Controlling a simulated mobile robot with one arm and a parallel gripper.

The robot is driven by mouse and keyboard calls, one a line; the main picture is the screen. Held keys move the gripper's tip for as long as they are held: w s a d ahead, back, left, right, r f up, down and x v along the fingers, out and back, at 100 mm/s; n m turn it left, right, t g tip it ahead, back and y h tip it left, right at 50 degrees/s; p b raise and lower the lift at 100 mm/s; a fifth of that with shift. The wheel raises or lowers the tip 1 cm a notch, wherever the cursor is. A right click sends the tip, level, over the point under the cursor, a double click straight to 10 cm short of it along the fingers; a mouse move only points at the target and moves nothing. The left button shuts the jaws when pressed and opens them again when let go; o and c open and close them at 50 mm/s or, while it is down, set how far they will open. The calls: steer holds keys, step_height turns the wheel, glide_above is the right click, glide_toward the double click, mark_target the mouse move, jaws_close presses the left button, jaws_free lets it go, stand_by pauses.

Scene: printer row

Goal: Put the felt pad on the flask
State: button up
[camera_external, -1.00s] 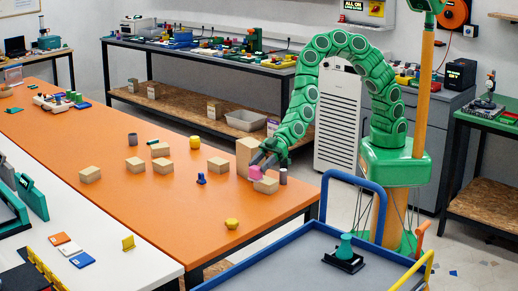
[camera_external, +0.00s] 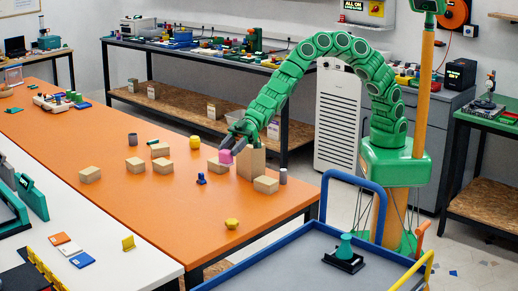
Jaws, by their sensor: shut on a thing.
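My gripper (camera_external: 230,151) is shut on a small pink piece (camera_external: 226,157), which may be the felt pad; its shape is too small to be sure. The gripper holds it over the orange table (camera_external: 110,185), in front of the tall tan box and beside a low tan block (camera_external: 216,166), which it partly overlaps in the picture. I cannot tell for certain which thing is the flask. A teal cone-shaped vessel (camera_external: 345,246) stands on a black base on the grey cart at the lower right. A small blue knobbed piece (camera_external: 201,179) stands on the orange table.
A tall tan box (camera_external: 257,164), another block (camera_external: 266,185) and a dark grey cylinder (camera_external: 283,176) stand near my gripper. More tan blocks, a yellow cylinder (camera_external: 195,142) and a yellow nut-like piece (camera_external: 231,224) are on the table. Its front left part is clear.

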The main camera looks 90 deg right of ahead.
steer(key=s+a+r+n+g+y, duration=0.1)
steer(key=s+a+r+n+g, duration=0.25)
steer(key=a, duration=0.55)
steer(key=s+a+r+n+g+y, duration=0.25)
steer(key=a+r+n+g, duration=0.2)
steer(key=a, duration=0.55)
steer(key=s+a+f+n+g+h, duration=0.25)
steer(key=s+a, duration=0.25)
steer(key=s, duration=0.4)
steer(key=s+a+f+n+g+h, duration=0.1)
steer(key=s+a+f+n+g, duration=0.25)
steer(key=s, duration=0.55)
steer(key=s+a+f+n+g+h, duration=0.1)
steer(key=s+a+f+n+g, duration=0.15)
steer(key=s+a, duration=0.45)
step_height(320, 180, down, 9)
steer(key=s+d+g, duration=0.1)
steer(key=s, duration=0.1)
steer(key=shift+d+f, duration=0.2)
steer(key=shift+d, duration=0.2)
steer(key=shift+f, duration=0.2)
steer(key=o, duration=1)
steer(key=shift+o, duration=0.2)
steer(key=shift+r, duration=0.1)
